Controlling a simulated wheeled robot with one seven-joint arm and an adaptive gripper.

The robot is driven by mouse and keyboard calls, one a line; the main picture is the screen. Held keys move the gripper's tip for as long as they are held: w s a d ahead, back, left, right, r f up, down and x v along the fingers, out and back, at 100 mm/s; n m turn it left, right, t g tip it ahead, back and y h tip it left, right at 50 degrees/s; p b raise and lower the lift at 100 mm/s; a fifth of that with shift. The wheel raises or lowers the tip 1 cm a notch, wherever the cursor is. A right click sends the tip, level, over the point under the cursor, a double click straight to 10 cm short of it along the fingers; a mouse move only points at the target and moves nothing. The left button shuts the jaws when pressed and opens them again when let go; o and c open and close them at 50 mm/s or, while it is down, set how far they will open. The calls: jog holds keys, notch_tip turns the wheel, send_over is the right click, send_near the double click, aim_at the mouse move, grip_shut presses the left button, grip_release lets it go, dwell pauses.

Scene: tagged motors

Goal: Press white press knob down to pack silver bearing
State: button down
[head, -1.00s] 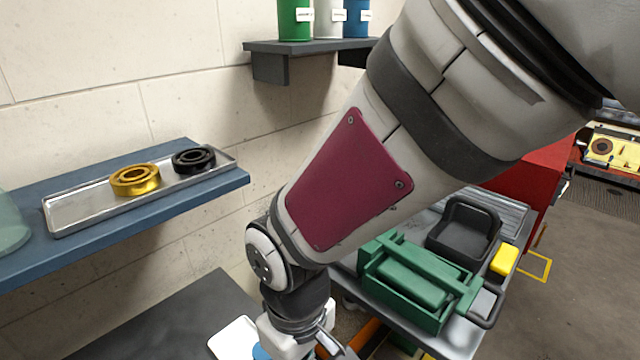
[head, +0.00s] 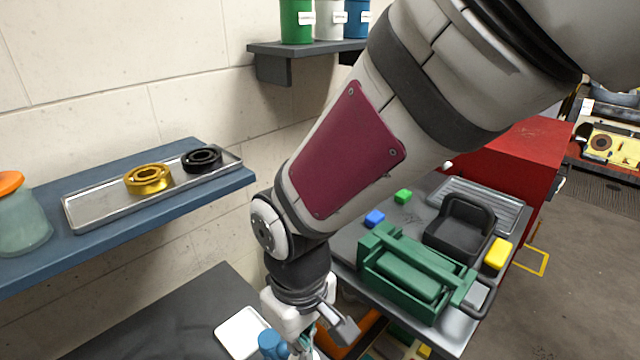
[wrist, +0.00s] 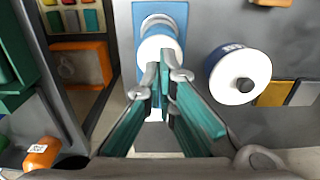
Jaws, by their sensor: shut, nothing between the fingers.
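My gripper (wrist: 165,82) is shut and empty, pointing at a blue cylinder (wrist: 160,30) with a round white top (wrist: 155,52) on a blue base, likely the press with its white knob. The fingertips overlap the white top in the wrist view; I cannot tell whether they touch it. In the head view the gripper is low in the picture, beside a blue part (head: 270,342), and is partly cut off. No silver bearing is clearly seen. A gold bearing (head: 148,179) and a black bearing (head: 202,158) lie on a metal tray (head: 95,210).
A blue round container with a white top and black knob (wrist: 240,76) stands right of the fingers. A white tray (head: 240,332) lies on the dark table (head: 165,325). A green fixture (head: 412,272) and black bin (head: 460,235) stand on the right bench.

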dwell(0.4)
jog(key=shift+f+b, duration=0.75)
jog(key=shift+f, duration=0.95)
jog(key=shift+r, duration=0.1)
jog(key=shift+r+p, duration=1.25)
jog(key=shift+r, duration=0.35)
jog(key=shift+s+r+p, duration=0.1)
jog(key=shift+r+p, duration=1.55)
jog(key=shift+r, duration=0.75)
jog(key=shift+r+p, duration=0.3)
jog(key=shift+r, duration=0.25)
